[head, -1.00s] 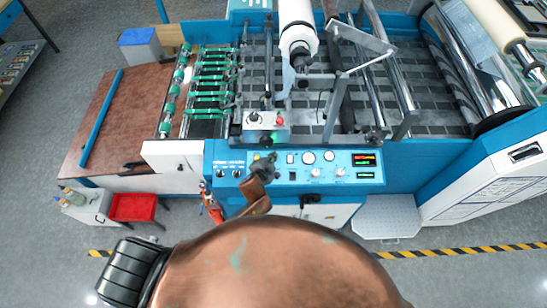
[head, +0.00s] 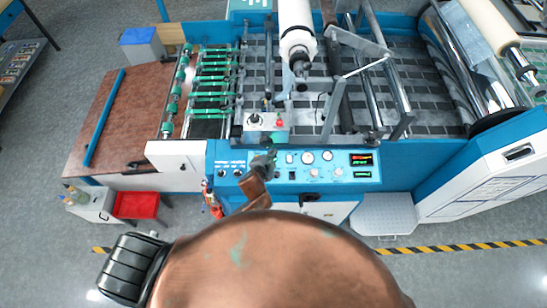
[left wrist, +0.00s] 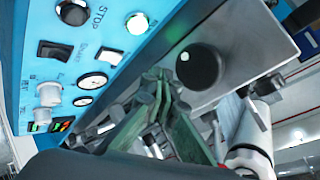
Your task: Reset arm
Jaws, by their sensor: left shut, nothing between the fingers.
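My left gripper (head: 265,158) is in front of the blue control panel (head: 230,160) of the laminating machine, over the panel's upper left part. Its fingers are together, with nothing seen between them. In the left wrist view the greenish fingers (left wrist: 158,76) come together at their tips, beside a round black knob (left wrist: 200,67). I cannot tell whether the tips touch the knob. Panel buttons and gauges (left wrist: 92,81) show to their left. My right gripper is not in view.
A white roll (head: 297,35) and metal bars are above the panel. A small control box (head: 265,121) with a red button stands just behind the gripper. A red tray (head: 137,205) is at lower left. A white step (head: 386,213) is at right.

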